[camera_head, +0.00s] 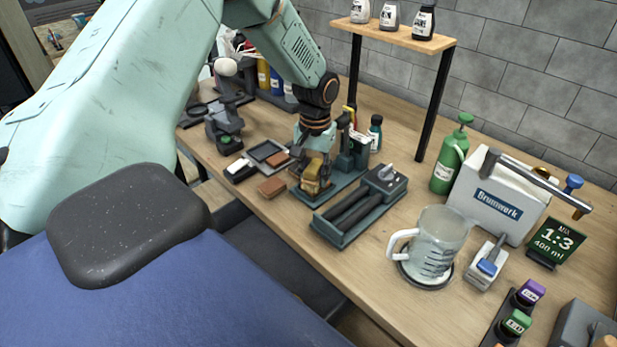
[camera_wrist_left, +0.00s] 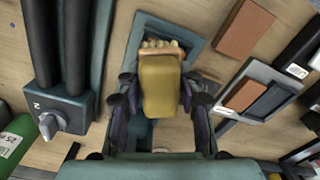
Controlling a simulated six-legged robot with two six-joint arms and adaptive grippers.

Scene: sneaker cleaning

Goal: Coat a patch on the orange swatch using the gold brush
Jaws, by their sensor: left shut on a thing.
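My left gripper (camera_head: 315,167) is shut on the gold brush (camera_head: 311,184), whose gold-brown block fills the space between its fingers. In the left wrist view the gripper (camera_wrist_left: 160,108) grips the sides of the brush (camera_wrist_left: 159,85); a lighter, knobbly end shows at its far edge. The brush is over a teal holder (camera_head: 335,190); I cannot tell if it touches it. One orange-brown swatch (camera_head: 272,187) lies on the bench left of the gripper. A second orange-brown piece (camera_head: 283,157) leans at a dark tray. Which is the orange swatch is unclear. My right gripper is out of view.
A dark tray (camera_head: 262,152) and a white-and-black block (camera_head: 241,170) lie left of the gripper. A teal unit with two dark rollers (camera_head: 345,227) stands close right. A measuring jug (camera_head: 436,240), white caddy (camera_head: 498,195) and green spray bottle (camera_head: 447,172) stand farther right.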

